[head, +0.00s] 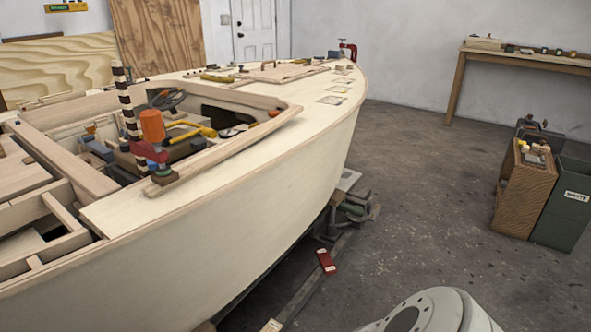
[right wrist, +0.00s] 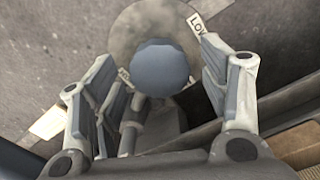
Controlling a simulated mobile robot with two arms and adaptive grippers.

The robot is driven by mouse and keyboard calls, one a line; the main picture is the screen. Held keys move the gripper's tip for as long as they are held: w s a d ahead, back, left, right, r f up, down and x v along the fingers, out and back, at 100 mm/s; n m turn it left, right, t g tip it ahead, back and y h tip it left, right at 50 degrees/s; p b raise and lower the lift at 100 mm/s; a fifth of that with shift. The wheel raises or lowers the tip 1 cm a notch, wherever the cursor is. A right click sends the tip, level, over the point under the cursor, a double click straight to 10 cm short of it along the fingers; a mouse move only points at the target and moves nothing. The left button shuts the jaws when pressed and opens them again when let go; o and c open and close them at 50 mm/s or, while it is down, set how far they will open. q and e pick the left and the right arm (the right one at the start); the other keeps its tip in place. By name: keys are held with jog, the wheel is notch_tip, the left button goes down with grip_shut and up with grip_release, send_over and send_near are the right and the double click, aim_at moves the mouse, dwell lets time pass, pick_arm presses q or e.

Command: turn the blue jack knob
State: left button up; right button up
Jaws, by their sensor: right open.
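The blue jack knob (right wrist: 162,68) shows in the right wrist view as a round blue-grey ball in front of a round grey plate (right wrist: 135,30). My right gripper (right wrist: 158,78) is open, with one finger to the left of the knob and one to the right. Gaps show on both sides, so neither finger appears to touch it. I cannot tell how deep the knob lies between the fingers. I cannot make out the knob in the head view. My left gripper is not in view.
The plywood hull (head: 250,190) fills the left of the head view, with tools on its deck. Grey and green supports (head: 352,208) stand under it, and a red object (head: 326,261) lies nearby. Boxes (head: 522,190) stand at the right. Open floor lies between.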

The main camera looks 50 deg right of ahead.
jog(key=n, duration=0.4)
jog(key=shift+n+b, duration=0.3)
jog(key=n, duration=0.3)
jog(key=shift+f+b, duration=0.1)
jog(key=shift+b, duration=0.3)
jog(key=n+b, duration=0.1)
jog(key=n, duration=0.2)
jog(key=shift+n, duration=0.4)
jog(key=shift+f+n+b, duration=0.1)
jog(key=shift+n+b, duration=0.7)
jog(key=shift+n, duration=0.4)
jog(key=n+b, duration=0.8)
jog(key=n, duration=0.1)
jog(key=shift+b, duration=0.4)
notch_tip(320, 180, up, 12)
jog(key=p, duration=0.7)
jog(key=s+d+f+m+p, duration=0.2)
jog(key=s+m+p, duration=0.2)
jog(key=s+p, duration=0.5)
jog(key=s+d+f+m+p, duration=0.2)
jog(key=s+m+p, duration=0.3)
jog(key=s+p, duration=0.4)
jog(key=s+d+f+m+t+p, duration=0.1)
jog(key=s+d+f+m+p, duration=0.1)
jog(key=s+p, duration=0.7)
jog(key=s+d+m, duration=0.1)
jog(key=s+m, duration=0.1)
jog(key=s, duration=0.1)
jog(key=shift+s+d, duration=0.15)
jog(key=shift+d, duration=0.25)
